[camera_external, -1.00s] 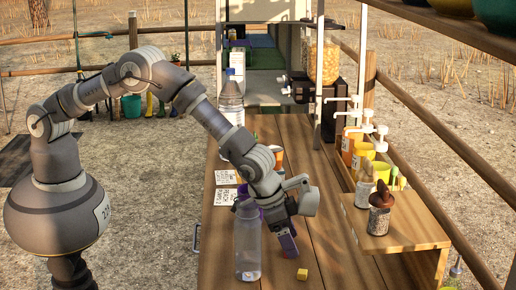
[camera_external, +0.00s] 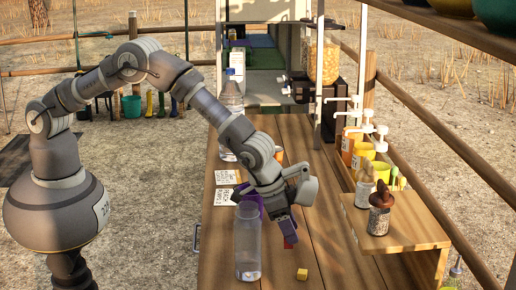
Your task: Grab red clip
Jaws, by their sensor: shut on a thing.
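A small red clip (camera_external: 289,243) shows just below the fingertips of my gripper (camera_external: 287,231). My gripper is shut on the red clip and holds it above the wooden table, to the right of a clear bottle. The arm and wrist hide part of the fingers, and the clip's upper part is hidden between them.
A clear bottle (camera_external: 248,243) stands close to the left of my gripper, with a purple thing behind it. A yellow cube (camera_external: 302,274) lies in front. A small wooden shelf (camera_external: 400,236) with jars is at the right. Printed cards (camera_external: 228,177) lie behind.

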